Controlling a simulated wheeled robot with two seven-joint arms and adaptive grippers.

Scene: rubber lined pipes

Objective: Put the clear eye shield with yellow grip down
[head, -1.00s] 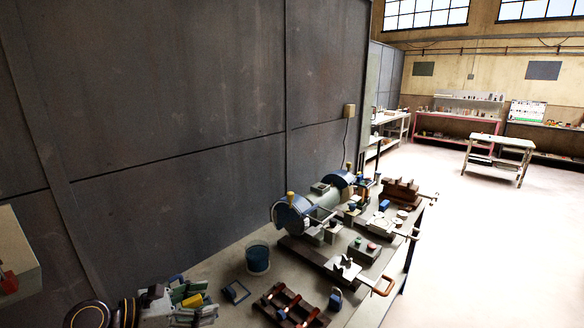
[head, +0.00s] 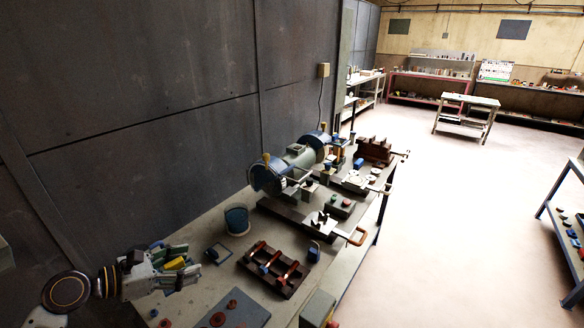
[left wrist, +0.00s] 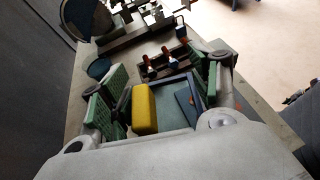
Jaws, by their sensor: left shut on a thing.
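The clear eye shield shows mostly as its yellow grip (head: 175,264), a yellow block between the green-padded fingers of my left gripper (head: 178,268). In the left wrist view, the yellow grip (left wrist: 144,108) sits between the fingers of the left gripper (left wrist: 160,92), beside a dark-framed bluish pane. The gripper is shut on the shield, over the near left end of the bench. The fingers hide part of the shield, and I cannot tell its height above the bench. My right gripper is out of view.
A grey plate (head: 236,310) lies at the near edge. A dark wall stands behind; open floor lies right.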

